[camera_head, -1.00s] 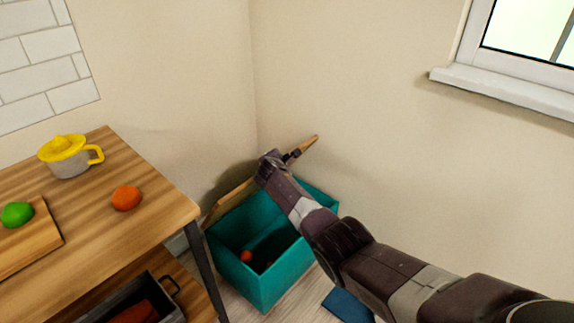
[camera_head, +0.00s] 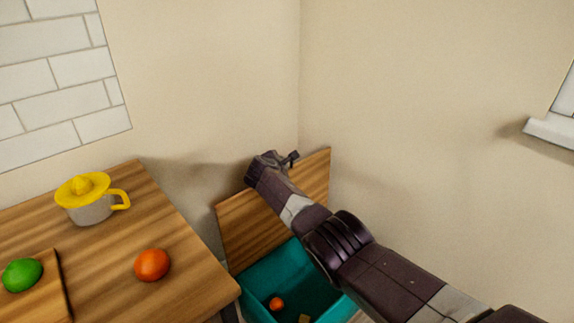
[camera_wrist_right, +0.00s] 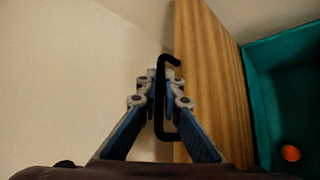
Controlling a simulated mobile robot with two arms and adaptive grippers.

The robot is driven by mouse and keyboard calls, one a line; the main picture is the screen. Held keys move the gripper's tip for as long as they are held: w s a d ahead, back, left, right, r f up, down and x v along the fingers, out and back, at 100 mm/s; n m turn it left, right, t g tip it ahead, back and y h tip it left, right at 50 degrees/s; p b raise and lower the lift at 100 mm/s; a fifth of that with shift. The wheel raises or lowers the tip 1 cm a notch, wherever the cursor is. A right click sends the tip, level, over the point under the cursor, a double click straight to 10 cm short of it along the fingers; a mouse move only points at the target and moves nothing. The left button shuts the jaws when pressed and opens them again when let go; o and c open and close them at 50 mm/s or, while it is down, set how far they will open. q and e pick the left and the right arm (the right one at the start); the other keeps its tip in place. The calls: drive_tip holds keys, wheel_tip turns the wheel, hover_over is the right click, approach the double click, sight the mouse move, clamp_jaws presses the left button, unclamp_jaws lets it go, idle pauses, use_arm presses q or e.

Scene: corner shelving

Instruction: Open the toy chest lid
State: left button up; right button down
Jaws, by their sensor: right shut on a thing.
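The toy chest (camera_head: 265,272) is a teal box in the corner, partly cut off at the bottom of the head view. Its wooden lid (camera_head: 248,232) stands raised, near upright, at the back of the chest, and the inside shows. In the right wrist view the lid (camera_wrist_right: 208,75) carries a black bar handle (camera_wrist_right: 160,133). My right gripper (camera_head: 288,159) is at the lid's upper part. The wrist view shows its fingers (camera_wrist_right: 160,88) closed around the handle. My right arm hides part of the lid and chest. My left gripper is not in view.
An orange ball-like item (camera_head: 277,303) and a small yellowish item (camera_head: 304,318) lie in the chest. A wooden table (camera_head: 190,285) at left holds a yellow-topped juicer (camera_head: 88,205), an orange (camera_head: 152,265) and a green fruit (camera_head: 22,275). Walls stand close behind the lid.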

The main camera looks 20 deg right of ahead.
drive_tip(key=shift+w, duration=0.2)
drive_tip(key=c, duration=2.1)
unclamp_jaws()
drive_tip(key=shift+s, duration=0.1)
drive_tip(key=shift+a, duration=0.1)
drive_tip(key=shift+s+a+r, duration=0.15)
drive_tip(key=shift+s+a, duration=0.1)
drive_tip(key=v, duration=1.1)
